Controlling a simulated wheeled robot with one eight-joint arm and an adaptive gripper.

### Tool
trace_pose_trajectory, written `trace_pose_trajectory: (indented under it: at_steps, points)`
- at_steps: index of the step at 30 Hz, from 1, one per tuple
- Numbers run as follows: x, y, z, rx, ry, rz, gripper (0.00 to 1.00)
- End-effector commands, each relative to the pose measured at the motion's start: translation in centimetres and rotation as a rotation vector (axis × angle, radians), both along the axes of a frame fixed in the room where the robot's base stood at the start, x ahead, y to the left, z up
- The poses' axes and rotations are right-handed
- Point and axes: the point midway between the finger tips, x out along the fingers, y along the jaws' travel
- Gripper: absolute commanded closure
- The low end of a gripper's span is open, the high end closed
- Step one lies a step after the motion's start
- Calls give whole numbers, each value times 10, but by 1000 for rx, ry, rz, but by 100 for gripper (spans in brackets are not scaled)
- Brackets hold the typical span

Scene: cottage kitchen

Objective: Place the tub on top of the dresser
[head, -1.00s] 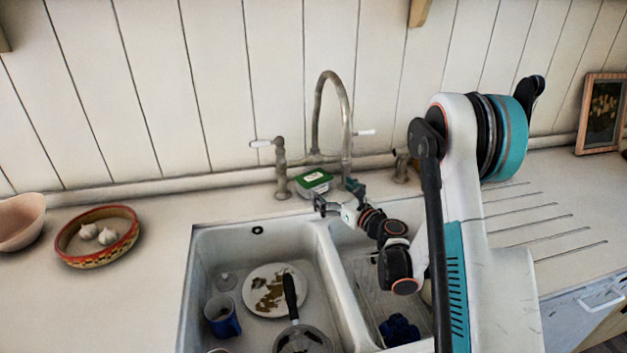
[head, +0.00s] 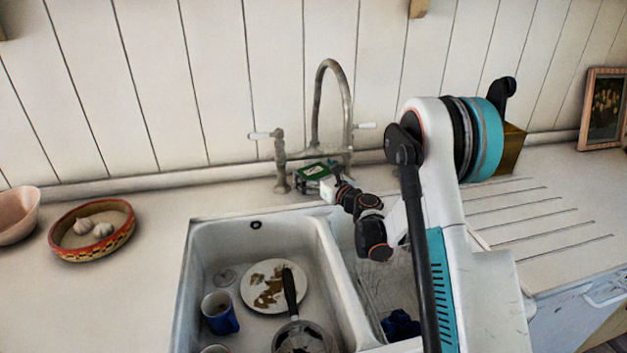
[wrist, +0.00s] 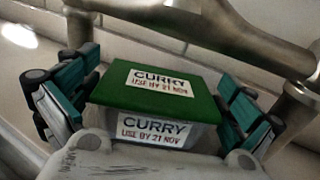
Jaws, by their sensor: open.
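The tub (head: 314,171) has a green lid and clear sides. It stands on the counter behind the sink, by the base of the tap. The wrist view shows the tub (wrist: 153,98) up close, with labels reading "CURRY, USE BY 21 NOV" on the lid and front. My gripper (wrist: 155,105) is open, with one teal and black finger on each side of the tub. I cannot tell whether the fingers touch it. In the head view my gripper (head: 319,180) partly covers the tub's front. No dresser can be made out.
The tap (head: 344,110) rises right beside the tub, and its pipes cross close behind it. The double sink (head: 333,285) holds a plate (head: 262,300), a pan and blue mugs. A patterned bowl with garlic (head: 70,248) stands left.

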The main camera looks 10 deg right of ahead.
Motion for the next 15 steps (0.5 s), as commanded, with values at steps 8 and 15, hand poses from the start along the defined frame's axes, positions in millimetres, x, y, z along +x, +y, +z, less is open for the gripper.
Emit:
trace_pose_trajectory:
  at_steps: [8,15]
  points:
    - [0,0,0,0,0,0,43]
    - [0,0,0,0,0,0,48]
